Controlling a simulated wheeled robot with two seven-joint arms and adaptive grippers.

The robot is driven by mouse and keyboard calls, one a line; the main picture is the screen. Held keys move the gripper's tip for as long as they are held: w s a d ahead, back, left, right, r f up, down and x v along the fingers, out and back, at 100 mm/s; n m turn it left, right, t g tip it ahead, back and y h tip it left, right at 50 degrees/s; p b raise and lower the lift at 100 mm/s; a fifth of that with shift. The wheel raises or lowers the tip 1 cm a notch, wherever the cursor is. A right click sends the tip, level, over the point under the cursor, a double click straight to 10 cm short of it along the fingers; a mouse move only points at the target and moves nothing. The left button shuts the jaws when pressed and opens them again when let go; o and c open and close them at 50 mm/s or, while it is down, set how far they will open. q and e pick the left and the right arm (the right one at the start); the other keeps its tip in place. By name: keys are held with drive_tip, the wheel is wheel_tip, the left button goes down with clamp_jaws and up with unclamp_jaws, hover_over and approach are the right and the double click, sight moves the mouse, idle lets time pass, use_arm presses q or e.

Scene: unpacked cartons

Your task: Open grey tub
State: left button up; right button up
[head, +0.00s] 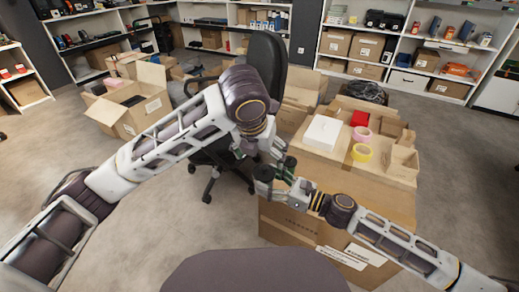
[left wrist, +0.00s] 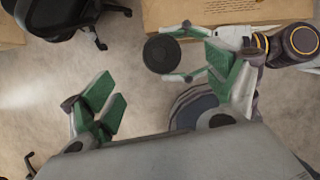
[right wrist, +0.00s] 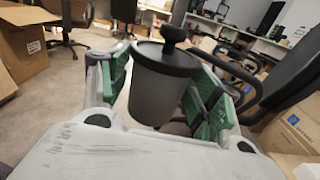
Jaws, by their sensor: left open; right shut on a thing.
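The grey tub (right wrist: 158,95) is a dark grey cylinder. Its lid (right wrist: 168,58) with a round knob (right wrist: 173,35) sits on top in the right wrist view. In the left wrist view the tub's round lid (left wrist: 163,53) shows from above. My left gripper (left wrist: 168,92) is open and empty, its green fingers wide apart, with the lid showing between and beyond them. In the head view my left gripper (head: 284,166) and right gripper (head: 272,186) are close together, and the tub (head: 263,173) is small and partly hidden.
A large carton (head: 300,228) stands below the grippers. On it are a white box (head: 321,133), a red item (head: 359,118), pink tape (head: 362,134), yellow tape (head: 362,152) and a small open carton (head: 402,163). An office chair (head: 266,62) stands behind my left arm.

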sight(264, 166)
use_arm(q)
drive_tip(key=shift+x, duration=4.85)
drive_tip(key=c, duration=1.2)
drive_tip(key=shift+r, duration=0.4)
drive_tip(key=shift+r, duration=0.15)
drive_tip(key=shift+c, duration=0.3)
drive_tip(key=shift+r, duration=0.2)
clamp_jaws()
drive_tip(key=shift+r, duration=0.15)
drive_tip(key=shift+r, duration=0.25)
